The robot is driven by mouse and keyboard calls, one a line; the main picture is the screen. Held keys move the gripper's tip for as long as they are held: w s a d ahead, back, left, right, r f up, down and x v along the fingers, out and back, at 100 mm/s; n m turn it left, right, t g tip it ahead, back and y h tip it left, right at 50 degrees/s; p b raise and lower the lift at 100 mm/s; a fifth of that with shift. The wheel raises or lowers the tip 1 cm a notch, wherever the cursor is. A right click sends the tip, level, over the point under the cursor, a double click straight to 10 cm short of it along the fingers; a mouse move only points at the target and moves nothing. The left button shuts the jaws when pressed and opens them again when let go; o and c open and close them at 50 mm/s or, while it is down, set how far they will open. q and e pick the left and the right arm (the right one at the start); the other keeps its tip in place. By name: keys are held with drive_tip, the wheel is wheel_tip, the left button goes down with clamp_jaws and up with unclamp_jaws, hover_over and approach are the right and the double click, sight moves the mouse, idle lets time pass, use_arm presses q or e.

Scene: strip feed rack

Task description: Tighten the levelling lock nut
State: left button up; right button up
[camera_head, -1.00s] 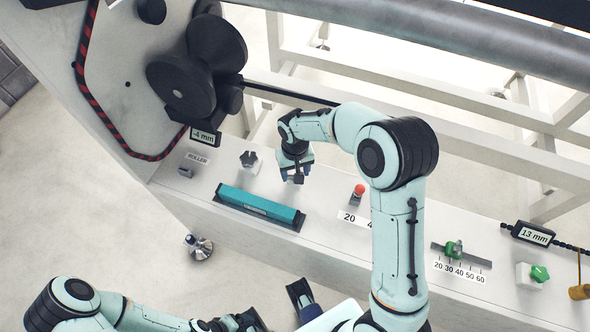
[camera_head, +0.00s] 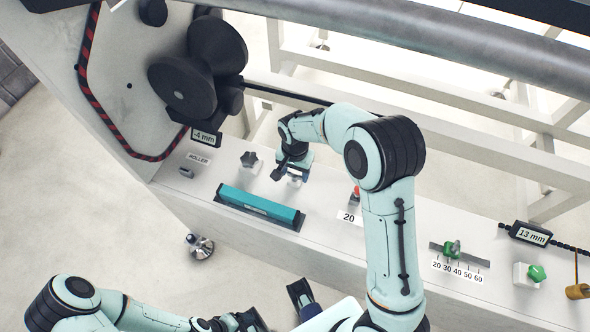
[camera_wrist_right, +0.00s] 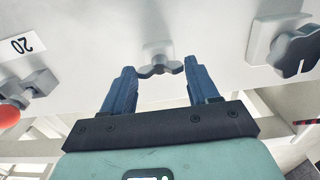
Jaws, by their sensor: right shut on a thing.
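The lock nut (camera_wrist_right: 158,70), a dark winged nut on a light block on the machine's pale face, sits between the fingertips of my right gripper (camera_wrist_right: 158,72) in the right wrist view. The gripper is shut on its wings. In the head view my right gripper (camera_head: 287,172) is at the panel, right of a dark star knob (camera_head: 249,160), and hides the nut. My left gripper (camera_head: 275,310) is open and empty at the bottom edge, away from the panel.
A teal bar (camera_head: 258,203) lies on the panel in front of my right gripper. The star knob (camera_wrist_right: 297,45) is close on the right in the wrist view. Rollers (camera_head: 190,85) stand at the back left.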

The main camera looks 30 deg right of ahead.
sight(295, 174)
drive_tip(key=shift+r, duration=0.1)
idle(0.3)
drive_tip(key=o, duration=1.1)
drive_tip(key=shift+c, duration=0.2)
wheel_tip(295, 174, up, 13)
drive_tip(key=p, duration=0.1)
drive_tip(key=shift+r+p, duration=0.15)
drive_tip(key=shift+p, duration=0.2)
drive_tip(key=shift+s, duration=0.1)
